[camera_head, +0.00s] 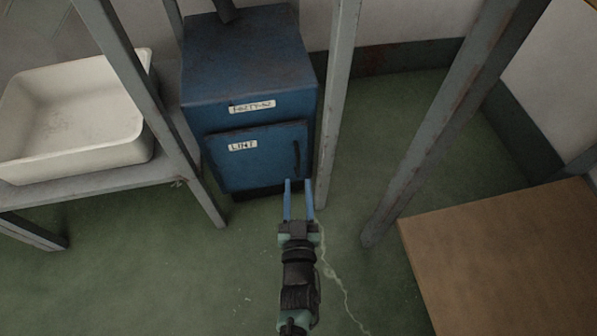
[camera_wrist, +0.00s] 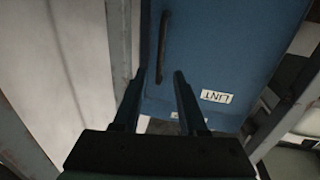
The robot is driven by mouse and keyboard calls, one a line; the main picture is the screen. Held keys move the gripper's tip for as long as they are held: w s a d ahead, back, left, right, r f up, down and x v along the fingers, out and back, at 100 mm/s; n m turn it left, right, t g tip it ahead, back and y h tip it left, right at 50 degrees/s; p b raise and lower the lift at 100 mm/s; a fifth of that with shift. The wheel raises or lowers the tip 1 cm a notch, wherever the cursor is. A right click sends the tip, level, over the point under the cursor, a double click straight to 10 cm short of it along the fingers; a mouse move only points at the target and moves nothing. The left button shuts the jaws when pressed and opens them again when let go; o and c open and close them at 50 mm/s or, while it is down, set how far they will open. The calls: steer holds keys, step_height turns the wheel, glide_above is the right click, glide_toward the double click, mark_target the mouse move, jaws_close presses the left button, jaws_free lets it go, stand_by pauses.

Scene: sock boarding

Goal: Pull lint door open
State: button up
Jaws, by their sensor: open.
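The lint door (camera_head: 256,162) is the lower front panel of a blue cabinet (camera_head: 248,60) and bears a "LINT" label. It looks closed. Its dark upright bar handle (camera_head: 296,158) is near the door's right edge. My gripper (camera_head: 298,182) has blue fingers spread apart with nothing between them. In the head view its fingertips are just below the handle, over the lower right door corner. In the wrist view the door (camera_wrist: 225,45) appears upside down, and the handle (camera_wrist: 162,47) lies ahead, in line with the gap between my fingers (camera_wrist: 158,74). Contact is not visible.
Grey posts (camera_head: 338,105) stand close to the cabinet's right and left (camera_head: 140,90). A white basin (camera_head: 75,115) sits on a shelf at left. A brown tabletop (camera_head: 510,260) is at lower right. The green floor before the cabinet is clear.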

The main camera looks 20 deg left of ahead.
mark_target(297, 165)
steer(key=b+x, duration=0.2)
steer(key=x, duration=0.2)
steer(key=shift+w+f, duration=0.15)
steer(key=shift+w, duration=0.05)
steer(key=shift+w+a, duration=0.3)
steer(key=shift+w, duration=0.25)
jaws_close()
stand_by(0.8)
